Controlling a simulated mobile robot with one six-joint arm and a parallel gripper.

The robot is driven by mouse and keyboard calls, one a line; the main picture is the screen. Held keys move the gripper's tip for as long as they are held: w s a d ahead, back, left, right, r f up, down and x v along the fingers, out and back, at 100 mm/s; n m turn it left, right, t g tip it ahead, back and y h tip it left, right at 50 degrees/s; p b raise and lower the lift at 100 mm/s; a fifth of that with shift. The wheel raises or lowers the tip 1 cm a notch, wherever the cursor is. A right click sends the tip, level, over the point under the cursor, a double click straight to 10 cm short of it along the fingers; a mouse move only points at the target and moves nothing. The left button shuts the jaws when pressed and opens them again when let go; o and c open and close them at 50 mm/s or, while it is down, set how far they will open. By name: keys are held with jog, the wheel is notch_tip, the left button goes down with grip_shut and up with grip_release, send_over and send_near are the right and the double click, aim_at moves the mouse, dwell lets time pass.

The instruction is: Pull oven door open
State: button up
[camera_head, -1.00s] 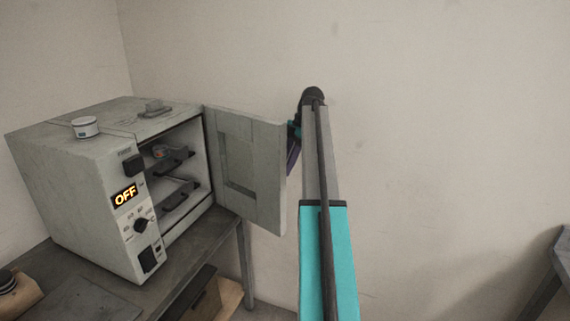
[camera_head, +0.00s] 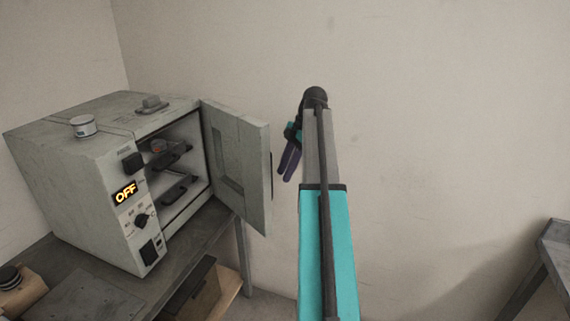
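The oven (camera_head: 85,175) is a grey box on a table at the left, with a lit OFF display on its front. Its door (camera_head: 240,165) is hinged on the right side of the opening and stands wide open, its inner face with a recessed panel showing. The dark racks inside are visible. A dark handle edge (camera_head: 272,178) shows at the door's free edge. My gripper (camera_head: 286,168), with dark purple fingers, hangs just right of that edge, apart from it. Its fingers point down, with a narrow gap between them, and hold nothing.
The oven's table (camera_head: 205,245) has a shelf below with a box (camera_head: 192,290). Another table (camera_head: 552,245) stands at the far right. The wall is behind my arm; the space right of the door is clear.

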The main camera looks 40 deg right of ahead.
jog(key=shift+s+a+r+p, duration=0.1)
jog(key=shift+s+a+p, duration=0.25)
jog(key=shift+s+a, duration=0.3)
jog(key=shift+s+a+r+p, duration=0.1)
jog(key=shift+s+a+p, duration=0.3)
jog(key=shift+s, duration=0.4)
